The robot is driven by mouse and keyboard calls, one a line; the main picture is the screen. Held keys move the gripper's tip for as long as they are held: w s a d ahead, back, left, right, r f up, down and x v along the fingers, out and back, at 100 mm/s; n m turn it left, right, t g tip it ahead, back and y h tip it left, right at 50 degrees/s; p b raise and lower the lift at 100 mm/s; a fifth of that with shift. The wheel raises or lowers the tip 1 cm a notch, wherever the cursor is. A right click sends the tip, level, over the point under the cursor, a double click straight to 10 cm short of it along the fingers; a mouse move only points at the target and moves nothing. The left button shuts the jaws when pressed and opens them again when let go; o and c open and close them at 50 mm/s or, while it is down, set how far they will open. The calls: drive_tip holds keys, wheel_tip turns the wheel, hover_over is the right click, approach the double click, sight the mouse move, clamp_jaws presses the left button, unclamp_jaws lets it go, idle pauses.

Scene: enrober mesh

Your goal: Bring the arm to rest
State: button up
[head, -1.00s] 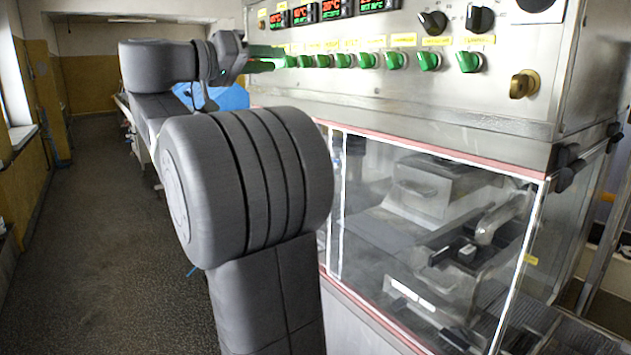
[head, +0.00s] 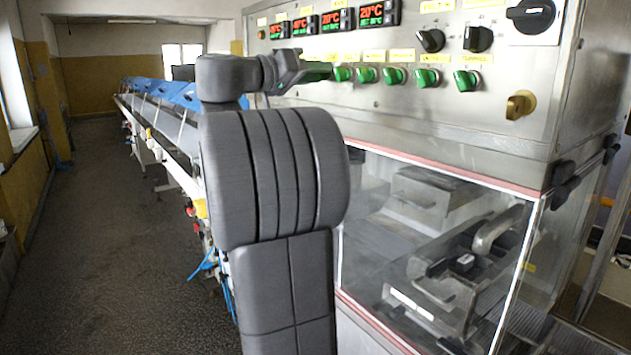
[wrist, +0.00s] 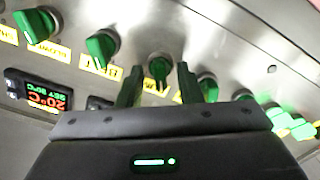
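My gripper (head: 320,71) is in front of the left part of the control panel, at the height of the row of green knobs (head: 395,77). In the wrist view its two dark green fingers (wrist: 160,85) stand apart with a clear gap. One green knob (wrist: 159,67) shows between the fingers, on the panel beyond them. I see nothing held. I cannot tell whether a finger touches the knob or panel. My arm is bent, with its large dark joint in the middle of the head view. It hides part of the machine.
Above the knobs are red-and-green temperature displays (head: 370,16) and black rotary switches (head: 430,40). A brass-coloured knob (head: 519,104) is at the right. Below is a clear-walled enclosure (head: 440,235) with machinery. A long conveyor (head: 165,125) with blue covers runs back. The floor (head: 110,230) at left is clear.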

drive_tip(key=s+a+m, duration=0.1)
drive_tip(key=m, duration=0.3)
drive_tip(key=s+a+m+p, duration=0.1)
drive_tip(key=a+m, duration=0.1)
drive_tip(key=m, duration=0.2)
drive_tip(key=s+a+m+p, duration=0.1)
drive_tip(key=m, duration=0.2)
drive_tip(key=shift+s+a+m, duration=0.15)
drive_tip(key=shift+m, duration=0.25)
idle(0.4)
drive_tip(key=shift+f, duration=0.1)
idle(0.3)
